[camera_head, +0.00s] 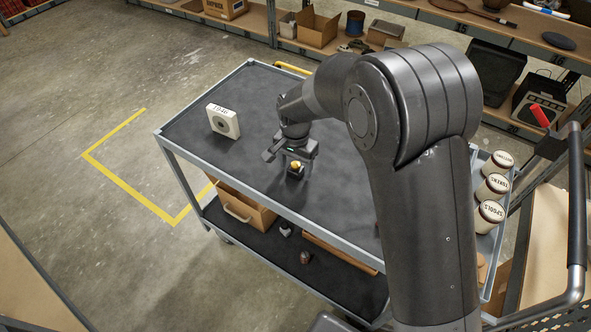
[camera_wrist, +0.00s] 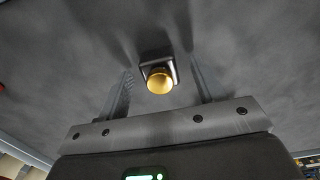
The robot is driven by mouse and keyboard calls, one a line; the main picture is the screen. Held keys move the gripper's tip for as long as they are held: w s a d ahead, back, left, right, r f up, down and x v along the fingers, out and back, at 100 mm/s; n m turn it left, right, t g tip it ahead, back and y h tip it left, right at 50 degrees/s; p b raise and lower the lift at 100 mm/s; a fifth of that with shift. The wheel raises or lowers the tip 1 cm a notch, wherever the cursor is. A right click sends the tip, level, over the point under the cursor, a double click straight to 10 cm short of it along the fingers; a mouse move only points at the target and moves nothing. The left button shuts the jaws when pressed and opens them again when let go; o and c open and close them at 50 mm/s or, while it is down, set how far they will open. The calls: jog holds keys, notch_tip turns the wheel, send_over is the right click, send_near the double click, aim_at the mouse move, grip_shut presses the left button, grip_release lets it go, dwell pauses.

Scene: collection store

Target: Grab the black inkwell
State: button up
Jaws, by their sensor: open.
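The black inkwell (camera_head: 296,171) stands on the dark top of the cart (camera_head: 201,153), a small dark block with a round brass-coloured cap. It also shows in the wrist view (camera_wrist: 157,73), with its cap facing the camera. My gripper (camera_head: 291,162) is low over the cart top, right at the inkwell. In the wrist view its two fingers (camera_wrist: 162,85) stand apart, one to each side of the inkwell, with a visible gap on both sides. The gripper is open and holds nothing. Part of the inkwell's body is hidden behind its cap in the wrist view.
A white square box with a dark round mark (camera_head: 222,121) stands on the cart top to the left. Several labelled jars (camera_head: 490,213) stand at the right. The cart top around the inkwell is clear.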

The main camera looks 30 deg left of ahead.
jog(key=shift+c, duration=0.3)
jog(key=c, duration=1.1)
jog(key=shift+o, duration=0.2)
